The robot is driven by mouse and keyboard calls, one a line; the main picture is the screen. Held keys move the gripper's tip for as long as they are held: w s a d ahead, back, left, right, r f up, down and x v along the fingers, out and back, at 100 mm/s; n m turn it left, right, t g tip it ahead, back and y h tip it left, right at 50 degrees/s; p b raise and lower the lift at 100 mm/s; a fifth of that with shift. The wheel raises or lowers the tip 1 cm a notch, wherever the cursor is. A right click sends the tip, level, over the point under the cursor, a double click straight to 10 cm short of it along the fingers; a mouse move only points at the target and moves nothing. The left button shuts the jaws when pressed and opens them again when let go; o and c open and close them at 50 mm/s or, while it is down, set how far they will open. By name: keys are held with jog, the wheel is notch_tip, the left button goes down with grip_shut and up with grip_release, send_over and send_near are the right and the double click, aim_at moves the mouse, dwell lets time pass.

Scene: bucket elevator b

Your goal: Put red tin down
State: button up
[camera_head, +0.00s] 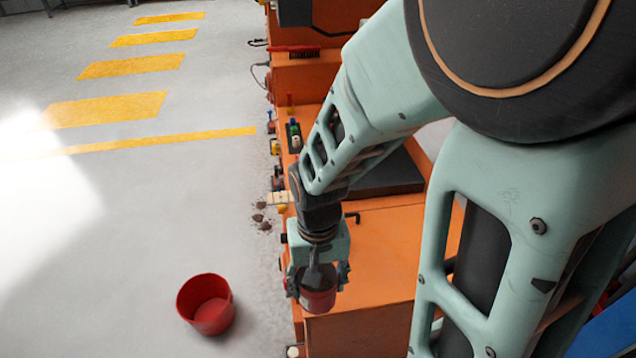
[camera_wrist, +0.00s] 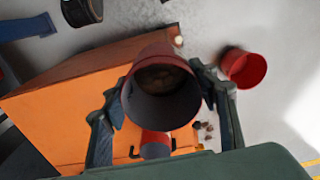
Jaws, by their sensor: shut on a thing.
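The red tin (camera_head: 319,299) is in my gripper (camera_head: 318,278), over the near end of the orange machine (camera_head: 365,255). In the wrist view the tin (camera_wrist: 150,62) sits between the two fingers of my gripper (camera_wrist: 163,98), with its dark open mouth towards the camera. Something brown shows inside it. A small red cylindrical thing (camera_wrist: 155,147) shows just below the mouth; I cannot tell what it is. From these views I cannot tell whether the tin touches the machine.
An open red bucket (camera_head: 207,304) stands on the grey floor left of the machine; it also shows in the wrist view (camera_wrist: 244,68). Brown clumps (camera_head: 261,218) lie on the floor beside the machine. Small fittings line its left edge. The floor further left is clear.

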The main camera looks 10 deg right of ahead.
jog(key=shift+w+d+f+b, duration=0.75)
jog(key=shift+w+d+f, duration=0.6)
jog(key=shift+f, duration=0.6)
jog(key=shift+w+d+f+b, duration=0.7)
jog(key=shift+w+d+f, duration=0.35)
jog(key=shift+w+f, duration=0.75)
jog(key=shift+w+d+f+b, duration=0.75)
jog(key=shift+w+d+f, duration=0.5)
jog(key=shift+f, duration=0.9)
jog(key=shift+f, duration=0.15)
jog(key=o, duration=1.7)
